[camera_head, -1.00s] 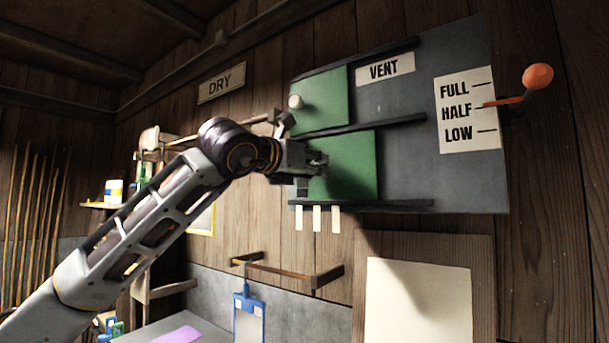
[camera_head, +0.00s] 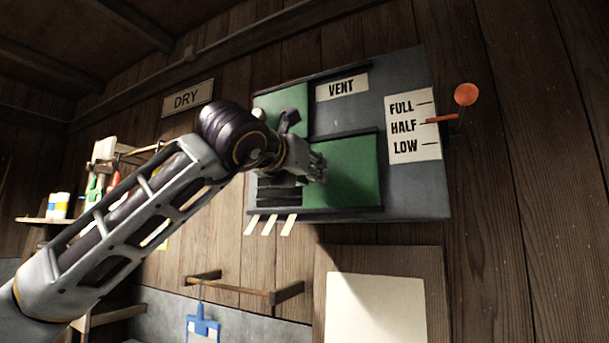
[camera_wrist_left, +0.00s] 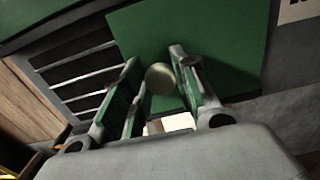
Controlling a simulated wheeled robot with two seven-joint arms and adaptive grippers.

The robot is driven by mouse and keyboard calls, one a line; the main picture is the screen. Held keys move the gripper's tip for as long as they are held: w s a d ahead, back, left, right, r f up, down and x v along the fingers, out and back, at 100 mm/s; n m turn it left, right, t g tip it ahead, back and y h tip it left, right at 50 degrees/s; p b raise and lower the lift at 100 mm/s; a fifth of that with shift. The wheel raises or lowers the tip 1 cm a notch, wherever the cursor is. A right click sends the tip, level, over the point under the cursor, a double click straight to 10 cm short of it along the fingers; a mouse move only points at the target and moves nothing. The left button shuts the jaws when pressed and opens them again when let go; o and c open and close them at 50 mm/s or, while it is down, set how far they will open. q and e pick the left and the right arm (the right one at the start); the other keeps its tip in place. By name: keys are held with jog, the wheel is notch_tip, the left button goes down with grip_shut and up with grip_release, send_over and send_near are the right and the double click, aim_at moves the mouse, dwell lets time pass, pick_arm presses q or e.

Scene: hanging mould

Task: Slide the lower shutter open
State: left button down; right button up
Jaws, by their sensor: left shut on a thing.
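The lower shutter (camera_head: 348,175) is a green panel on the grey vent board. It also shows in the left wrist view (camera_wrist_left: 230,45). Dark slats (camera_head: 278,192) are uncovered to its left, and they also show in the left wrist view (camera_wrist_left: 75,68). My left gripper (camera_head: 318,168) is at the shutter's left part. In the left wrist view its fingers (camera_wrist_left: 160,85) are shut on the shutter's pale round knob (camera_wrist_left: 160,76). In the head view the gripper hides the knob. My right gripper is in neither view.
The upper green shutter (camera_head: 270,100) sits at the upper left, partly behind my arm. Pale strips (camera_head: 269,225) hang tilted below the board. An orange-knobbed lever (camera_head: 466,94) is at the right. A bracket (camera_head: 245,289) and a pale panel (camera_head: 375,315) are below.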

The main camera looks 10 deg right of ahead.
pick_arm(q)
jog(key=shift+s+d+r, duration=0.1)
jog(key=shift+s, duration=0.05)
jog(key=c, duration=1.3)
grip_release()
jog(key=shift+o, duration=0.9)
jog(key=shift+s+d, duration=0.1)
jog(key=shift+d, duration=0.1)
jog(key=v, duration=1.2)
